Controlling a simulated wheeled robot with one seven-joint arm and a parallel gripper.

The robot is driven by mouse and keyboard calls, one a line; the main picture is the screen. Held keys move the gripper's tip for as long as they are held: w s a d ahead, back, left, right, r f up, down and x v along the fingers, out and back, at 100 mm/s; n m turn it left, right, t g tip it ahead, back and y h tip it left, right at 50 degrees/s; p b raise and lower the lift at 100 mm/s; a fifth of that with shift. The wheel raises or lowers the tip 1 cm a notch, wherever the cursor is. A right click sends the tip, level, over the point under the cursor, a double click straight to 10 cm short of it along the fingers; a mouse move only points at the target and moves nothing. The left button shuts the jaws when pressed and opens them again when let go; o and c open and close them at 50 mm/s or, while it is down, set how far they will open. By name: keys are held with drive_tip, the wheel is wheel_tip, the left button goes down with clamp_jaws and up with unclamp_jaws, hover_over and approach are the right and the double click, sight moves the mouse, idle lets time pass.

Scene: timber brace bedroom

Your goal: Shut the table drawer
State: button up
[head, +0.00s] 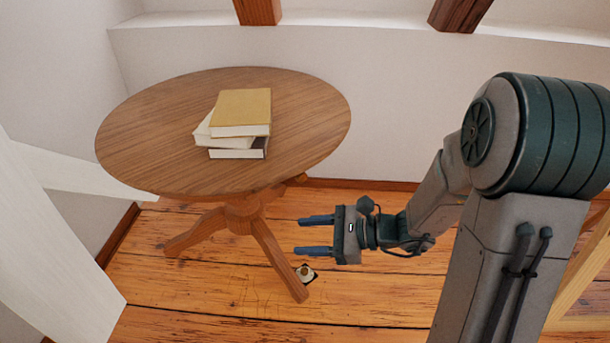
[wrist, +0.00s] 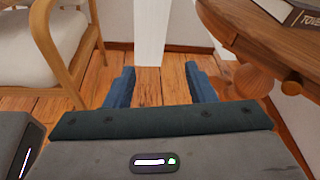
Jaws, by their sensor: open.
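The round wooden table (head: 160,130) stands left of centre in the head view, on a pedestal with splayed legs. Its edge also shows at the right of the wrist view (wrist: 256,32). There a dark round knob (wrist: 291,88) sits under the tabletop, apparently on the drawer front; how far the drawer is out I cannot tell. In the head view the drawer is hidden. My gripper (head: 305,235) is open and empty, fingers pointing left, lower than the tabletop and right of the pedestal. In the wrist view its blue fingers (wrist: 159,72) are apart, left of the knob and not touching it.
Several stacked books (head: 240,108) lie on the tabletop. A small pale object (head: 306,273) is on the floor by a table leg. A wooden chair with a pale seat (wrist: 50,70) is at the left of the wrist view, and a white post (wrist: 152,35) stands ahead.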

drive_tip(key=w+d+f+m+t, duration=0.1)
drive_tip(key=w+d+m+t, duration=0.1)
drive_tip(key=w+m+t, duration=0.4)
drive_tip(key=m+t+h, duration=0.2)
drive_tip(key=m+t, duration=0.3)
drive_tip(key=m, duration=0.2)
approach(304, 179)
drive_tip(key=b+x, duration=0.1)
drive_tip(key=x, duration=0.8)
drive_tip(key=shift+w+a, duration=0.15)
drive_tip(key=shift+a, duration=0.1)
